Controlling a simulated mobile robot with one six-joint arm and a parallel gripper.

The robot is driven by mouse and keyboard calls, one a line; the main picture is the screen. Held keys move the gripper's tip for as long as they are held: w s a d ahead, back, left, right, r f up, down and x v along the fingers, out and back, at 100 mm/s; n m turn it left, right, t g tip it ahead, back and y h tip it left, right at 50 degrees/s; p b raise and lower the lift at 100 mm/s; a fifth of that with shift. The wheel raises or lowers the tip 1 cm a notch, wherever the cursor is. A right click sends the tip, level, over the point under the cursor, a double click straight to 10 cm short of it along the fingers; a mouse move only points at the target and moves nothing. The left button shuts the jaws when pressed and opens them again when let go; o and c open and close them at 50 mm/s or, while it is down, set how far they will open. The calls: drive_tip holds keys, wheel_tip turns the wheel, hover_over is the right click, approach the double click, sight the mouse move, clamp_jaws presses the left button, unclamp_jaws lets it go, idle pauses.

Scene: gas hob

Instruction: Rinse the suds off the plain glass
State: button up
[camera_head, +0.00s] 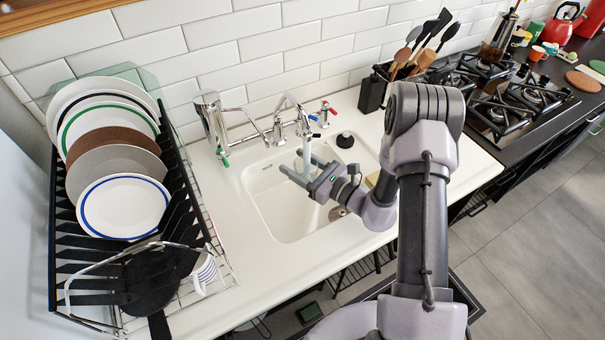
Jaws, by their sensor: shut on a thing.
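My gripper (300,165) is over the white sink, fingers pointing up and left in the picture, under the mixer tap (289,106). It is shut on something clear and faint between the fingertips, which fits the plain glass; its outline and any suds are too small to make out. A pale strip (306,148) below the tap's spout looks like running water, at the fingertips. The sink basin (262,192) is partly hidden by my arm; its drain (338,213) shows below the gripper.
A black dish rack (80,270) with plates, a dark pan and a striped mug (204,272) stands at left. A steel dispenser-like tap (211,120) is beside the sink. A utensil holder (372,92) and gas hob (505,95) are at right. The counter before the sink is clear.

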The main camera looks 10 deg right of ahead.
drive_tip(key=shift+w+d, duration=0.1)
drive_tip(key=shift+d, duration=0.25)
drive_tip(key=shift+a, duration=0.2)
drive_tip(key=shift+s+a, duration=0.2)
drive_tip(key=shift+a, duration=0.25)
drive_tip(key=shift+s, duration=0.1)
drive_tip(key=s+d+b, duration=0.1)
drive_tip(key=s+d, duration=0.1)
drive_tip(key=s, duration=0.5)
drive_tip(key=shift+s+d+b, duration=0.2)
drive_tip(key=shift+d+b, duration=0.1)
drive_tip(key=shift+d, duration=0.05)
idle(0.7)
